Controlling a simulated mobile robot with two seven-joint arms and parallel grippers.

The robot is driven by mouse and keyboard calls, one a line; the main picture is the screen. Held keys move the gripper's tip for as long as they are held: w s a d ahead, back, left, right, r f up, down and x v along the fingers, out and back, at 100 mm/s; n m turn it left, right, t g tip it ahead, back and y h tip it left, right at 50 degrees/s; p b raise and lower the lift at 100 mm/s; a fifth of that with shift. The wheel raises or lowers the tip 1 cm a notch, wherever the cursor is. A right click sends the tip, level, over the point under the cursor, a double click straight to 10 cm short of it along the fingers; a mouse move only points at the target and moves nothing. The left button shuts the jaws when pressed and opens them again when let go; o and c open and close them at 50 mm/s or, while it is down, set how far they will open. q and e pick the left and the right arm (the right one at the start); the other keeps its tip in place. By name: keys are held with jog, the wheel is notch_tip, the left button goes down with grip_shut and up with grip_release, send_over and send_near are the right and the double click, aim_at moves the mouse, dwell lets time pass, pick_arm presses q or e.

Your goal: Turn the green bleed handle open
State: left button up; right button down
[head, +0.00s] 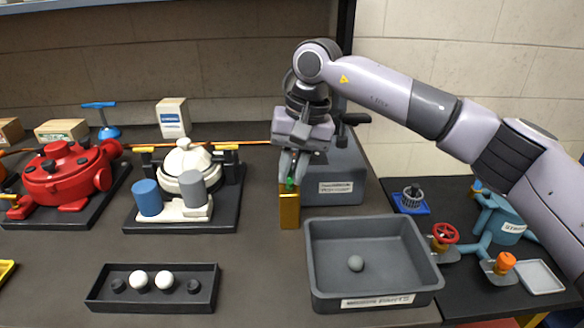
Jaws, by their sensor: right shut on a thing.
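My right gripper (290,177) points down at the middle of the bench and is shut on a small green piece, the green handle (291,187). The green handle sits at the top of a brass-coloured upright block (289,212). The fingers hide most of the handle, so I cannot tell which way it is turned. My left gripper is not in view.
A grey labelled box (342,188) stands right behind the gripper. A black rack (100,290) lies front left.

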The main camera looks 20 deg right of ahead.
jog(key=shift+a+r, duration=0.1)
jog(key=c, duration=1.1)
grip_release()
jog(key=shift+c, duration=0.2)
notch_tip(320, 180, up, 7)
jog(key=d, duration=0.1)
jog(key=shift+s+d+b, duration=0.15)
jog(key=shift+d+b, duration=0.05)
jog(key=shift+b, duration=0.1)
jog(key=shift+s, duration=0.1)
